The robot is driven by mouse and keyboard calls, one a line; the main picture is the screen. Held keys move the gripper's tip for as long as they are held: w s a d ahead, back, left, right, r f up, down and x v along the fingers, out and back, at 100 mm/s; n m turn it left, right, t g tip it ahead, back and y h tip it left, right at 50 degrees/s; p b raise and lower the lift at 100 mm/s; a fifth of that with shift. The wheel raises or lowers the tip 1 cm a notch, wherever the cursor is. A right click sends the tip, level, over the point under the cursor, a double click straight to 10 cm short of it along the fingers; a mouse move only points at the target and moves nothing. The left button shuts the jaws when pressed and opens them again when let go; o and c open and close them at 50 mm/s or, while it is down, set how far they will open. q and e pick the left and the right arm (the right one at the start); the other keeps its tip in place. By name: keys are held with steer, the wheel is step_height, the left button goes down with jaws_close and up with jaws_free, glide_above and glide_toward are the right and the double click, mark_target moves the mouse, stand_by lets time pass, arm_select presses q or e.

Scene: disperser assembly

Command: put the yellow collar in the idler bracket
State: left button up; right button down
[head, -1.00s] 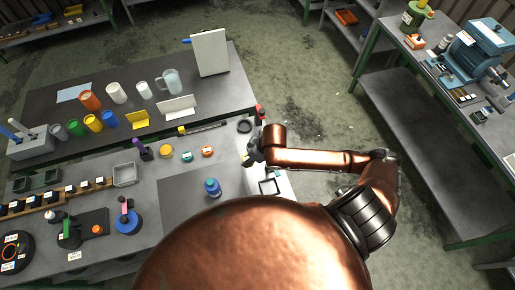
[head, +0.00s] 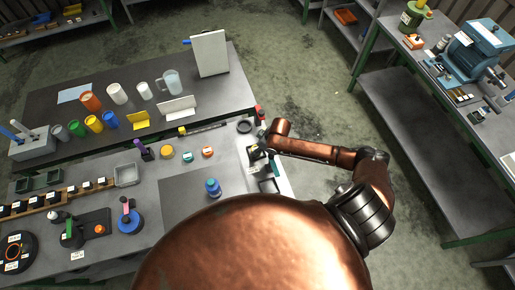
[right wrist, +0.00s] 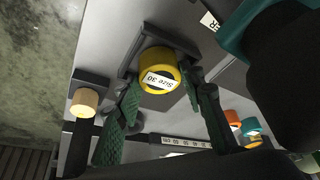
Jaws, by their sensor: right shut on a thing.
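The yellow collar (right wrist: 160,65), with a white "Size 30" label, is between the green fingers of my right gripper (right wrist: 162,84) in the right wrist view. The gripper is shut on it. A dark bracket (right wrist: 127,62), which looks like the idler bracket, is right behind and around the collar; I cannot tell whether the collar is seated in it or just in front of it. In the head view my right gripper (head: 261,160) is over the bench's right end, and the held collar cannot be made out. My left gripper is not in view.
A yellow round part (head: 167,152), a teal one (head: 187,156) and an orange one (head: 208,151) lie left of the gripper. A blue bottle-like part (head: 212,187) stands on a dark mat (head: 180,195). A black ring (head: 244,127) lies behind. A teal object (right wrist: 235,35) is close in the wrist view.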

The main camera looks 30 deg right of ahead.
steer(key=shift+f, duration=0.15)
steer(key=c, duration=1.5)
jaws_free()
steer(key=shift+f, duration=0.1)
steer(key=shift+c, duration=0.2)
steer(key=v, duration=1.2)
steer(key=shift+b, duration=0.3)
